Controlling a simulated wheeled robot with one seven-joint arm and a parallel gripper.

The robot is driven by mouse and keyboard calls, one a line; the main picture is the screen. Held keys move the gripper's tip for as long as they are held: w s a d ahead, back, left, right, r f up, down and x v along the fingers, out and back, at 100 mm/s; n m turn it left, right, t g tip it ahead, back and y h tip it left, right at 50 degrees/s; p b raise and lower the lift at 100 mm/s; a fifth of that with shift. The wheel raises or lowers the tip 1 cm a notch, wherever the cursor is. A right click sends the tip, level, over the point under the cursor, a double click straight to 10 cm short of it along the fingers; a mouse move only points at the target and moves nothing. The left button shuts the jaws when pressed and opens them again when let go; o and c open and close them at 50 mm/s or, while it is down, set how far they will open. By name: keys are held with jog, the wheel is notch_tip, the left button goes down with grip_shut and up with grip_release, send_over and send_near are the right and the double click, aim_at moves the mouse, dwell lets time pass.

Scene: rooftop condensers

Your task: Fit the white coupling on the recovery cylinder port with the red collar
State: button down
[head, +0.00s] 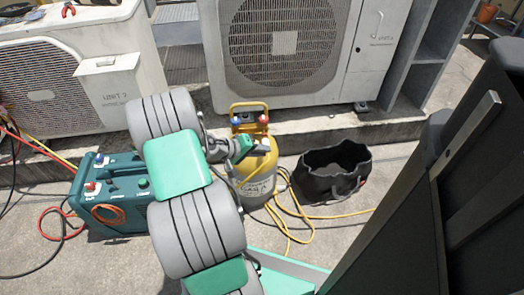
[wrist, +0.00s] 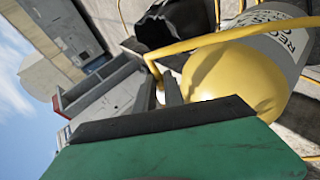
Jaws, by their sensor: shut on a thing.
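The recovery cylinder (head: 257,178) is yellow with a pale label and stands upright beyond my arm. It also shows on its side in the wrist view (wrist: 225,75). A red-topped port (head: 264,119) and a blue-topped one (head: 236,121) sit on top under its yellow handle. My gripper (head: 243,146) is at the cylinder's upper left, partly hidden by my arm. In the wrist view my gripper (wrist: 160,92) is shut on a small whitish piece, likely the white coupling (wrist: 160,97), at the end of a yellow hose (wrist: 195,42). Whether it touches a port is hidden.
A black open bag (head: 335,180) stands right of the cylinder, with yellow hose (head: 320,214) looped on the floor. A teal machine (head: 108,190) with hoses is at the left. Condenser units (head: 285,50) stand behind on a low ledge.

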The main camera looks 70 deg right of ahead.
jog(key=shift+w+d, duration=0.25)
jog(key=shift+d, duration=0.25)
dwell(0.6)
jog(key=c, duration=1.4)
grip_release()
jog(key=shift+o, duration=0.2)
jog(key=s+a+p, duration=0.3)
jog(key=a, duration=0.4)
